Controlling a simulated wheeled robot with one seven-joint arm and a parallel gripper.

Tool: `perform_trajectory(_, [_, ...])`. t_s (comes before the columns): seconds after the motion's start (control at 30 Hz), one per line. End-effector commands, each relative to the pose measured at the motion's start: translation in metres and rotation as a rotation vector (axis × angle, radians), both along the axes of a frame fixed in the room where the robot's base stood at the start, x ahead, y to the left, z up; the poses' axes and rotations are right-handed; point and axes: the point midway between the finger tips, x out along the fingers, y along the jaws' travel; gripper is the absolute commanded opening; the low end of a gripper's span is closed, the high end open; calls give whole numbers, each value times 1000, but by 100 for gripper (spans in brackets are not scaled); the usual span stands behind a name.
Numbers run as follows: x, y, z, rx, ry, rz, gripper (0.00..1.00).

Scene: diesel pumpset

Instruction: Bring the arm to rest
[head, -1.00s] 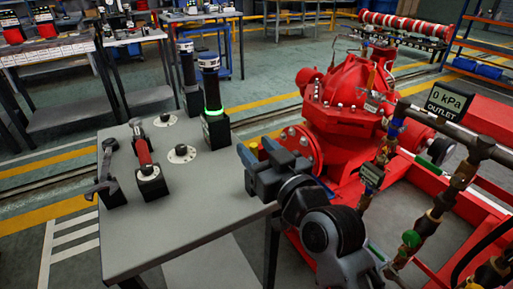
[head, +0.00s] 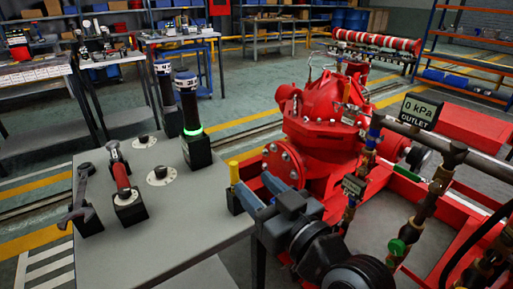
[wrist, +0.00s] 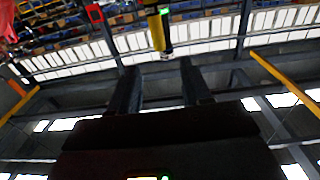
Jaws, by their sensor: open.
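My gripper (head: 258,190) is at the right edge of the grey table (head: 160,240) in the head view, with its blue-grey fingers pointing away from me. The fingers are apart and nothing shows between them. In the wrist view my gripper (wrist: 160,80) is also open, with one dark finger on each side and a gap between. My arm comes in from the bottom right of the head view. A yellow-topped post with a dark base (head: 234,172) appears just left of the fingers; I cannot tell the distance between them.
The red pump (head: 325,125) stands right of the table, with valves, pipes and an outlet gauge sign (head: 420,112). The table's front is clear.

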Motion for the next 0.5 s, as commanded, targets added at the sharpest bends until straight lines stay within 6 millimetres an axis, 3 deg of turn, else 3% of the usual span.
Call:
perform_trajectory(0.13, [-11, -11, -11, 5, 21, -31, 48])
perform_trajectory(0.23, [-30, -29, -29, 13, 55, -84, 48])
perform_trajectory(0.5, [-115, -95, -74, 26, 146, -271, 48])
